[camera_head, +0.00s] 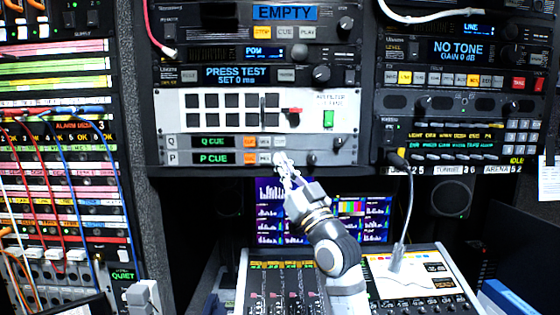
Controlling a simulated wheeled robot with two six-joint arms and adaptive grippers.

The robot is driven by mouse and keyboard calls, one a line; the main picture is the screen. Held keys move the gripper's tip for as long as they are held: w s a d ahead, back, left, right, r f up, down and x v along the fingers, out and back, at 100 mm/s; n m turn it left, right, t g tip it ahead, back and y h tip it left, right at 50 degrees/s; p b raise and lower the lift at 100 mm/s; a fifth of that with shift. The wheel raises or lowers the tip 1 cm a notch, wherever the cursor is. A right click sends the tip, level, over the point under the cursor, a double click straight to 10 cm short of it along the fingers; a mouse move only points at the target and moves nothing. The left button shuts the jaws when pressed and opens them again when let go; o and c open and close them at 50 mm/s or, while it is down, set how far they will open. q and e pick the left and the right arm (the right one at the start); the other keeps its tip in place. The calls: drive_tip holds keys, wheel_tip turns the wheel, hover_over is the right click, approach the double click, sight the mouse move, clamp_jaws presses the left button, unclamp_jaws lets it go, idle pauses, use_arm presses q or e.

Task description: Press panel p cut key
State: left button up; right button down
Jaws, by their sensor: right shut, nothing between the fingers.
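Panel P (173,158) is the lower of two thin grey rack strips, with a green P CUE display (213,158). To the right of the display are an orange lit key (250,158) and a pale key (265,157). Their lettering is too small to read. My right gripper (281,161) is shut and empty, its fingertips over the key row just right of the pale key. The fingertips hide that spot, and I cannot tell whether they touch the panel. My left gripper is not in view.
The similar panel Q (172,142) lies directly above. Higher up is a white panel (190,98) with black keys, a red-handled lever (292,111) and a green switch (328,119). A gooseneck microphone (402,220) rises right of my arm. Mixing consoles (285,285) lie below.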

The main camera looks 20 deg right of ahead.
drive_tip(key=shift+w+d, duration=0.15)
drive_tip(key=shift+w, duration=0.25)
idle(0.8)
drive_tip(key=shift+s, duration=0.15)
drive_tip(key=shift+s+a, duration=0.25)
drive_tip(key=shift+s, duration=0.35)
drive_tip(key=shift+s, duration=0.1)
drive_tip(key=s, duration=0.2)
drive_tip(key=s+a, duration=0.1)
drive_tip(key=s, duration=0.1)
drive_tip(key=shift+s+a, duration=0.2)
drive_tip(key=shift+s, duration=0.1)
